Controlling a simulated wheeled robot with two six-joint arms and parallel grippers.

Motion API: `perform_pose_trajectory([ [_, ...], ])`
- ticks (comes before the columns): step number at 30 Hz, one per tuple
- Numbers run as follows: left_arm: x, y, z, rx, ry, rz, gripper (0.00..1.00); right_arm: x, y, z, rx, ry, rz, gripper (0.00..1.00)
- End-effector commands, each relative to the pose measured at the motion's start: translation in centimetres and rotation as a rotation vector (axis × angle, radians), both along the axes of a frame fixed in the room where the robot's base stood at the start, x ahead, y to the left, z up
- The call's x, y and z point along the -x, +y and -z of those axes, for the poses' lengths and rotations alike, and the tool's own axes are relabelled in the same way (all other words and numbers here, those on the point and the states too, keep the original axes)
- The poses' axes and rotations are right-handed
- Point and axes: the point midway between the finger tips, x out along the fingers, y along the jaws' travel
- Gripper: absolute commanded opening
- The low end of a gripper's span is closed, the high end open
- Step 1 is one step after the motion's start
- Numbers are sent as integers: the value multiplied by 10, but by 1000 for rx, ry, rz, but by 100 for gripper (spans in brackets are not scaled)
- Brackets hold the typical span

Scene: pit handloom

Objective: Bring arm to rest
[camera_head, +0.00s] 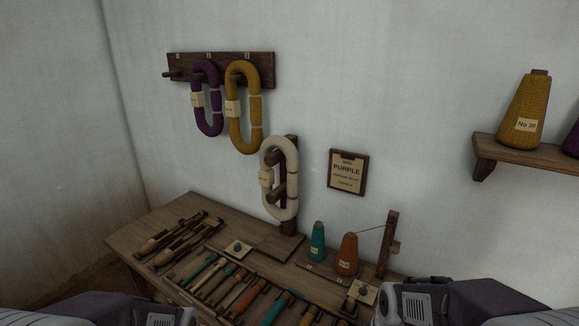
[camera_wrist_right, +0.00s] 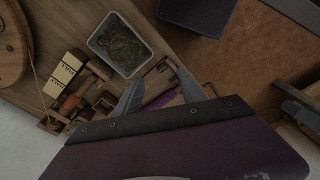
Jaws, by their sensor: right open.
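My right gripper (camera_wrist_right: 160,95) shows in the right wrist view with its two fingers apart. A purple piece (camera_wrist_right: 162,100) shows between and beyond the fingers, among small wooden parts; I cannot tell how far off it is. No held object shows. In the head view, a part of my right arm (camera_head: 425,302) comes in at the bottom right, and a part of my left arm (camera_head: 165,316) is at the bottom left edge. My left fingers are out of frame.
The wooden bench (camera_head: 145,225) holds shuttles (camera_head: 165,240), several coloured bobbins and two cones (camera_head: 347,254). A white hank (camera_head: 279,178) hangs on a stand; purple (camera_head: 206,98) and yellow (camera_head: 243,107) hanks hang behind. A shelf (camera_head: 535,155) is right. A pale tray (camera_wrist_right: 120,45) shows below my wrist.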

Motion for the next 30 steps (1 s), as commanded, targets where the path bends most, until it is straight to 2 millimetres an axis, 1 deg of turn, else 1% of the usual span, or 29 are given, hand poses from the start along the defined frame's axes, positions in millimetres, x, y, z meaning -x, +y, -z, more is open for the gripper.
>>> perform_pose_trajectory([
  [1,0,0,0,0,0,0,59,15,-4,11,11,14,101,47],
  [3,0,0,0,0,0,0,59,27,-9,23,23,18,253,47],
  [4,0,0,0,0,0,0,59,27,-10,26,23,8,318,47],
  [5,0,0,0,0,0,0,59,22,-11,26,20,-13,384,47],
  [6,0,0,0,0,0,0,59,13,-12,25,9,-42,477,47],
  [7,0,0,0,0,0,0,59,10,-12,24,0,-50,548,47],
  [9,0,0,-41,0,1,0,59,11,-12,-17,-1,-46,557,47],
  [15,0,0,-107,0,-1,0,59,11,-12,-83,0,-44,555,47],
  [18,0,0,-134,0,0,0,59,11,-12,-109,0,-44,555,47],
  [20,0,0,-144,0,0,0,59,11,-12,-120,0,-43,555,47],
  [22,0,0,-149,0,0,0,59,11,-12,-125,0,-43,555,47],
  [30,0,0,-145,0,0,0,59,11,-12,-121,0,-43,555,47],
])
